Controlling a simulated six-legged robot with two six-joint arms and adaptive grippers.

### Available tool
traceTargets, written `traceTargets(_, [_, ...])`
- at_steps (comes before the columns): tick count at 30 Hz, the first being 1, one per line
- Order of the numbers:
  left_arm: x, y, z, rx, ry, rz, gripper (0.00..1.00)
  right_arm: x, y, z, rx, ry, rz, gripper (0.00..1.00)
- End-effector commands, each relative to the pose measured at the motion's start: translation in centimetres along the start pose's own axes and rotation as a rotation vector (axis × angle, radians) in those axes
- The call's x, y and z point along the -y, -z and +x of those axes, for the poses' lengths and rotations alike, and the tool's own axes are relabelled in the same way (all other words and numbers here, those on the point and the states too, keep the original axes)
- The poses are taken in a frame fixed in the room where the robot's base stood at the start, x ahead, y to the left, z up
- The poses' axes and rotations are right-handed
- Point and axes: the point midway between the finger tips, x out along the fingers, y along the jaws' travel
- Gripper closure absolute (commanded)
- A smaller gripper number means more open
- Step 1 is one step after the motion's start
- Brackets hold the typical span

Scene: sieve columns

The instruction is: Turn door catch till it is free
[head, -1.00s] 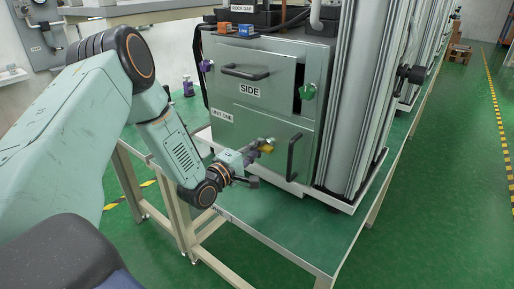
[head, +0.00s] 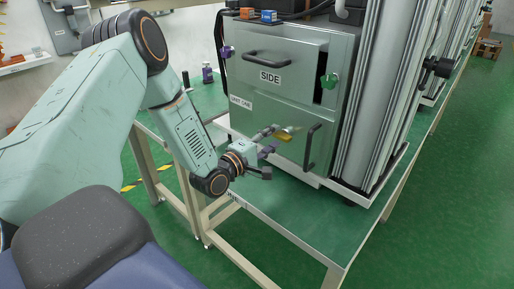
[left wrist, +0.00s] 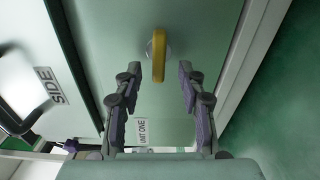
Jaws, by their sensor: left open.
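The door catch is a small yellow lever (head: 285,136) on the lower door (head: 262,118) of the grey cabinet. In the left wrist view the yellow catch (left wrist: 158,57) stands lengthwise on a round pale base, a little beyond the fingertips. My left gripper (head: 269,141) is open in front of the catch. In the left wrist view its two fingers (left wrist: 160,72) stand apart, one on each side of the catch's near end, with gaps visible. I cannot see contact. My right gripper is not in view.
A black handle (head: 310,147) stands right of the catch on the lower door. Tall metal columns (head: 380,95) stand at right. The green bench top (head: 310,215) in front is clear.

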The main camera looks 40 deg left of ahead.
Motion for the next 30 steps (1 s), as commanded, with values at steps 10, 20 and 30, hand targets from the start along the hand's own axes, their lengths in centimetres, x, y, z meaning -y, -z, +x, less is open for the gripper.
traceTargets(10, [-0.1, 0.0, -5.0, -0.004, -0.002, -0.007, 0.6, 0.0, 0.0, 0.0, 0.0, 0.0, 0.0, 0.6])
traceTargets(20, [-0.1, 0.1, -8.0, -0.005, -0.004, -0.005, 0.6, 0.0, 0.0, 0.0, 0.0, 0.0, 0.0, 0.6])
traceTargets(30, [-0.1, 0.3, -9.8, -0.008, 0.001, -0.006, 0.6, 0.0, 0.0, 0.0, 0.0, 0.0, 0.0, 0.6])
